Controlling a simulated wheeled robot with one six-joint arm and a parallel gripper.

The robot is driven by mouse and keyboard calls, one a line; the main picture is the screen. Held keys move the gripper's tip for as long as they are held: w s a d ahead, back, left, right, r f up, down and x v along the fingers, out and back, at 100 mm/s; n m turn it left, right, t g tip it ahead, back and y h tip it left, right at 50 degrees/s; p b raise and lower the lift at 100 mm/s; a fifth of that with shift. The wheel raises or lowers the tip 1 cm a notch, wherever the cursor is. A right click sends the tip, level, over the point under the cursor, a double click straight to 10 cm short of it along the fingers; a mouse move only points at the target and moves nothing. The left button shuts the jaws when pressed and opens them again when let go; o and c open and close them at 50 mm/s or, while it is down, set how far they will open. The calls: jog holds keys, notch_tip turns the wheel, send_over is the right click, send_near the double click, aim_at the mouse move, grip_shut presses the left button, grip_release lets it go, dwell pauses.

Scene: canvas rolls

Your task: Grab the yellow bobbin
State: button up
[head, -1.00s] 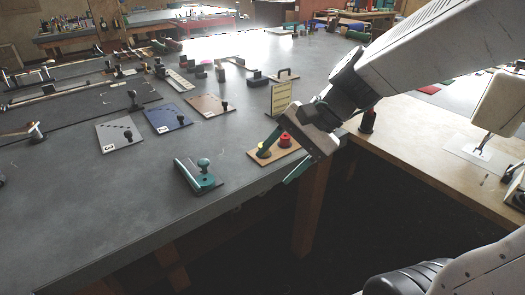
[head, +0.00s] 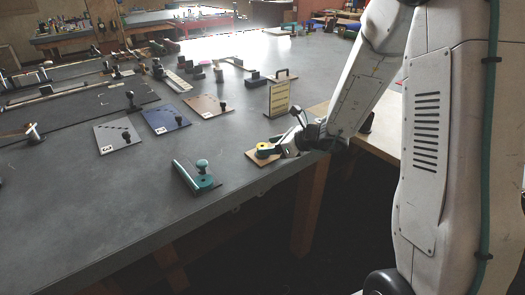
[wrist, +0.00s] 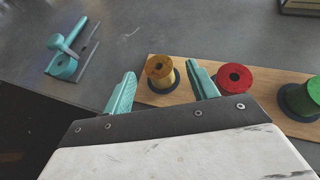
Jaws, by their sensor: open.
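The yellow bobbin (wrist: 159,70) stands on a dark round base on a wooden board (wrist: 187,68). In the wrist view it sits just beyond and between the two teal fingers of my gripper (wrist: 162,88), nearer the right finger. The gripper is open and nothing is held. A red bobbin (wrist: 234,77) stands on the same board just right of the right finger. A green bobbin (wrist: 303,97) stands farther right. In the head view the yellow bobbin (head: 263,148) shows at the gripper (head: 268,149), while the red and green bobbins are hidden behind my arm.
A teal tool with a round knob (head: 202,175) lies left of the board on the grey table (head: 120,205). The table's front edge is close to the board. Numbered plates (head: 166,119) lie farther back left.

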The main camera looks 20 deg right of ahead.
aim_at(261, 146)
jog(key=x, duration=0.4)
jog(key=shift+s, duration=0.1)
jog(key=c, duration=1)
jog(key=shift+r, duration=0.2)
